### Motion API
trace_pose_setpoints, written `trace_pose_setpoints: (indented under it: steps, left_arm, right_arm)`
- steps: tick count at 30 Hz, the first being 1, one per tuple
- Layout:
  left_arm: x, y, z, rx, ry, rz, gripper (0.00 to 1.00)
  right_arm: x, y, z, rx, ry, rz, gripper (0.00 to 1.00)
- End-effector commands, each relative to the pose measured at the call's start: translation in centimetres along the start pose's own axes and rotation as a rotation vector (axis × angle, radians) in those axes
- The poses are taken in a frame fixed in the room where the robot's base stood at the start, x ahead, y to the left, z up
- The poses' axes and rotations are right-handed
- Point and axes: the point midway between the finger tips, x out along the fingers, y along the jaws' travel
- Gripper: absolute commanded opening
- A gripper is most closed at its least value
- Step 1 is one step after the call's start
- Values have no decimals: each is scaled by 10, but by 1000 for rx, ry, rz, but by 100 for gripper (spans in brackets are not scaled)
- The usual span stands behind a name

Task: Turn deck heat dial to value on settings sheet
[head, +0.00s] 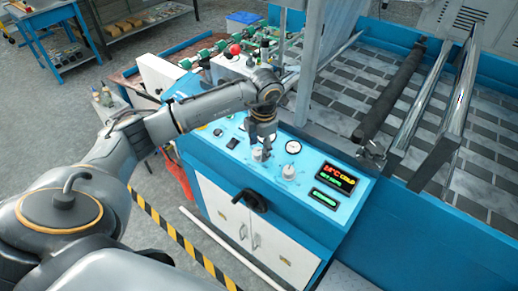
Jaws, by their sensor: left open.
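My left gripper (262,150) points down over the blue control panel (310,212), with its fingertips at or just above a pale round dial (258,156). It is open; whether its fingers touch the dial I cannot tell, as the gripper partly covers it. Another pale knob (289,172) sits to the right, with a round gauge (294,147) behind it. The labels are too small to read, so I cannot tell which is the deck heat dial. I cannot make out a settings sheet. My right gripper is not in view.
A display with red and yellow text (340,176) and a smaller green display (325,198) are at the panel's right. A black handwheel (250,200) sticks out from the front. Rollers (395,88) lie behind right. A blue-framed bench (52,45) stands far left.

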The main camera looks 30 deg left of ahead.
Motion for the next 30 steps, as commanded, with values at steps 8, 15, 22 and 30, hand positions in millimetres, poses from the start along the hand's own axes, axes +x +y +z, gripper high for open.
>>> trace_pose_setpoints:
  steps: [8,15,22,30]
  left_arm:
    - [-61,1,1,1,-5,3,53]
    - [-96,1,1,0,-3,1,53]
    - [-104,0,0,0,0,1,53]
    - [-103,0,0,0,0,0,53]
  right_arm:
    - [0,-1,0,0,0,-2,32]
    - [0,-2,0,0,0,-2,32]
    - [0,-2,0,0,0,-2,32]
    - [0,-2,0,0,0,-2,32]
